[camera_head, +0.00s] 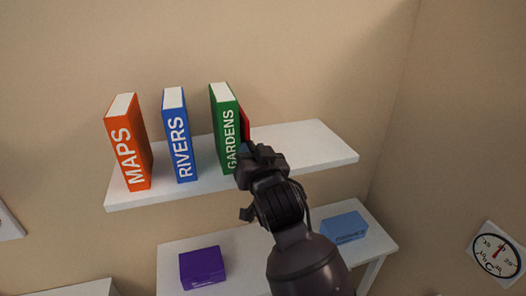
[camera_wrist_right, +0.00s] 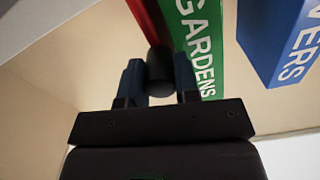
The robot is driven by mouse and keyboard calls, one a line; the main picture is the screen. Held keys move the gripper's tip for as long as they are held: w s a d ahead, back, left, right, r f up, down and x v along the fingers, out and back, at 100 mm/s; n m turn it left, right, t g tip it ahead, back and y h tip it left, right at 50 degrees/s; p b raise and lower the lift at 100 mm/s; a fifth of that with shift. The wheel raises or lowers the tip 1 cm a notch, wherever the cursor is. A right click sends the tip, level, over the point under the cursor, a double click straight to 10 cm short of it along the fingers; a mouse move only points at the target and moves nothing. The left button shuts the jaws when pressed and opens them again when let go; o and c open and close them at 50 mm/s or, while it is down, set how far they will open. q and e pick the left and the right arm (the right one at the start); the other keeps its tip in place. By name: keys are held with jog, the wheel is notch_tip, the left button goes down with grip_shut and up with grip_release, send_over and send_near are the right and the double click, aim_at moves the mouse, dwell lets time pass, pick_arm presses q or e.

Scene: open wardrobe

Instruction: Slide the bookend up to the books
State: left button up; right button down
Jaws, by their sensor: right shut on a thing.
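A red bookend (camera_head: 245,124) stands on the white shelf (camera_head: 305,145), close beside the right side of the green GARDENS book (camera_head: 225,120). Whether they touch is unclear. My right gripper (camera_head: 250,153) is at the shelf's front edge, hiding the bookend's lower part. In the right wrist view, my right gripper (camera_wrist_right: 159,68) is shut on a dark round knob at the red bookend (camera_wrist_right: 147,18), next to the GARDENS book (camera_wrist_right: 198,45). The blue RIVERS book (camera_head: 178,135) and orange MAPS book (camera_head: 128,142) stand upright further left, with gaps between the books. My left gripper is not in view.
The shelf is bare to the right of the bookend. Below it, a purple box (camera_head: 202,268) and a light blue box (camera_head: 344,228) rest on a lower white surface (camera_head: 235,245). A dial (camera_head: 496,256) is at the lower right.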

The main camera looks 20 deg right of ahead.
jog(key=c, duration=0.8)
grip_release()
jog(key=shift+c, duration=0.2)
jog(key=s+b, duration=0.2)
jog(key=s, duration=0.8)
jog(key=shift+s+d, duration=0.2)
jog(key=shift+s, duration=0.2)
